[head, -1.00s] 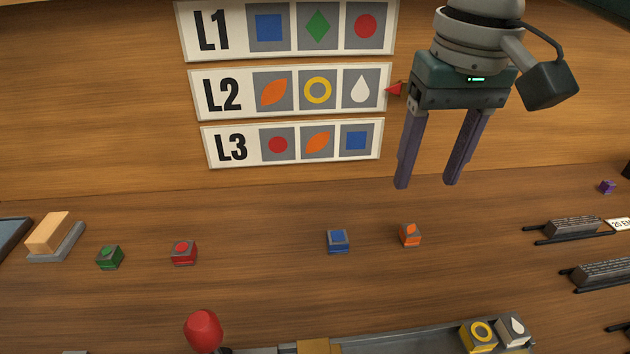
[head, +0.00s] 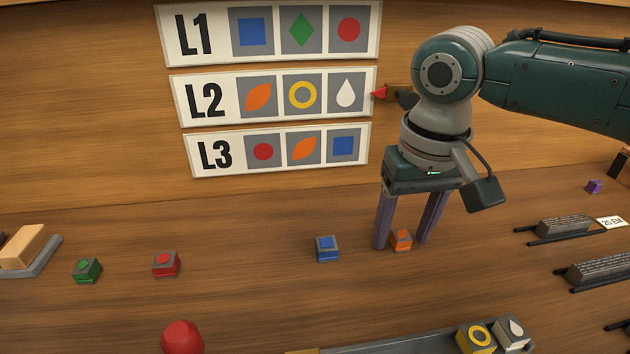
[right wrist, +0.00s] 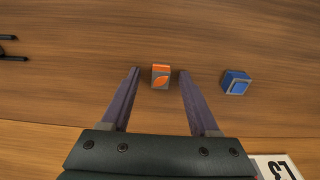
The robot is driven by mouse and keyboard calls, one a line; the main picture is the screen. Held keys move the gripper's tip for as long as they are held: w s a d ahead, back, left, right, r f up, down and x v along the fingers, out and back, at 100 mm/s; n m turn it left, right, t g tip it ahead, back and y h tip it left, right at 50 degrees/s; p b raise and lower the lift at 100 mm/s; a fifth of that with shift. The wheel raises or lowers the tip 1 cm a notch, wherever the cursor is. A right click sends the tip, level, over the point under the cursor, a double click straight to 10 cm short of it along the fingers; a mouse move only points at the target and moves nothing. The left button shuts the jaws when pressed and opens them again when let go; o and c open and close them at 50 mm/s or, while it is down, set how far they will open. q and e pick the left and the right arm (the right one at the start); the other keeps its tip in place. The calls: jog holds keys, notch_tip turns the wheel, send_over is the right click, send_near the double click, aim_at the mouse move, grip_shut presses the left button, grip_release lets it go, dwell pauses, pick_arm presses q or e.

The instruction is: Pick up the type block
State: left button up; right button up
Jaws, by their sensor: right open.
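The orange leaf type block (head: 401,240) sits on the wooden table, right of the blue square block (head: 326,248). My right gripper (head: 402,243) is open and points down, with its fingers on either side of the orange block in the head view. In the right wrist view the orange block (right wrist: 160,76) shows near the fingertips, between their lines; I cannot tell how far down the fingers reach. The blue block (right wrist: 236,82) lies outside the fingers there. A red arrow (head: 379,93) points at row L2 of the sign (head: 282,96). My left gripper is not in view.
A green block (head: 87,270) and a red block (head: 166,264) stand at the left. A grey tray (head: 400,342) at the front holds a yellow ring block (head: 476,337) and a white drop block (head: 511,333). Dark racks with type lines (head: 565,224) are at the right.

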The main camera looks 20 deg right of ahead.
jog(key=shift+c, duration=0.4)
grip_shut()
jog(key=shift+r, duration=0.15)
